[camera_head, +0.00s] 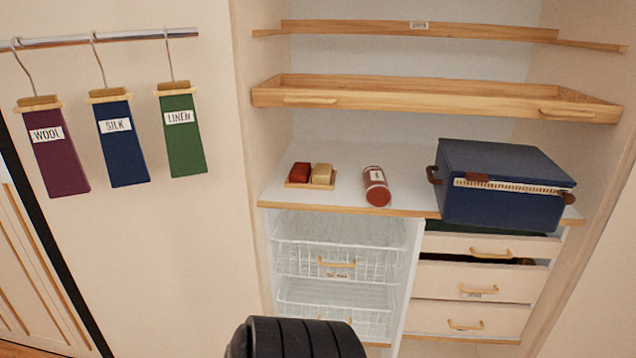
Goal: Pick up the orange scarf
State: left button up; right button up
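I see nothing that is clearly an orange scarf. A brick-red roll (376,188) with a white label lies on the white counter (410,165), end toward me; I cannot tell if it is a scarf. A small wooden tray (296,185) left of it holds a red folded item (300,172) and a tan one (322,174). Neither of my grippers is in view. The insides of the drawers are mostly hidden.
A blue case (502,180) stands on the counter's right. Wire baskets (338,262) and pale drawers (470,287) are below; the top drawers look partly open. Wooden shelves (430,99) hang above. Purple (58,158), blue (123,150) and green (184,145) labelled hangers hang left.

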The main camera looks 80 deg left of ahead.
aim_at(378, 193)
jog(key=u, duration=2.1)
